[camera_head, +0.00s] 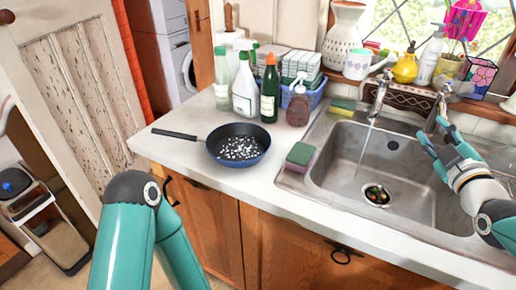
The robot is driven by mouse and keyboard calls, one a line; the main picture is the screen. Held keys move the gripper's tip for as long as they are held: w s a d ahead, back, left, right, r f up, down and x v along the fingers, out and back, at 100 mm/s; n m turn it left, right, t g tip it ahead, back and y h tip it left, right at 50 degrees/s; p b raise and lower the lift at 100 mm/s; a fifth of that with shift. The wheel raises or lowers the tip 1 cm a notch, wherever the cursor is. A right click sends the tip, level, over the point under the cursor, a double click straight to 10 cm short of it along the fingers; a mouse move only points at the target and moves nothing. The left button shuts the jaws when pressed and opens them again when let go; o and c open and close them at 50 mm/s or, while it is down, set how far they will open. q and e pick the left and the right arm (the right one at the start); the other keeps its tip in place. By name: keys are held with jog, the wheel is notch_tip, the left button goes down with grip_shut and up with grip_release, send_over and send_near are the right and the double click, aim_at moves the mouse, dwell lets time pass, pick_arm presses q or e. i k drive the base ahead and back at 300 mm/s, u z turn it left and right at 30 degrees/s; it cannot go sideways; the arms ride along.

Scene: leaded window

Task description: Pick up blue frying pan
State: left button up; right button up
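The blue frying pan (238,145) sits on the white counter, left of the sink. Its dark handle points left toward the counter's left end. Small white bits lie inside it. My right gripper (436,143) is over the right side of the sink, near the tap; its fingers are spread apart with nothing between them. It is well to the right of the pan. My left arm's teal links rise at the bottom left, in front of the cabinet, but my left gripper does not show.
A green and pink sponge (299,157) lies on the counter between pan and sink (385,158). Several bottles, including a dark green one (270,88), stand close behind the pan. Water runs from the tap (378,95). The counter left of the pan (165,152) is clear around the handle.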

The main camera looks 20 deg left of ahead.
aim_at(234, 144)
jog(key=z, duration=0.45)
jog(key=k, duration=2.25)
jog(key=u, duration=0.7)
jog(key=i, duration=1.7)
jog(key=z, duration=0.1)
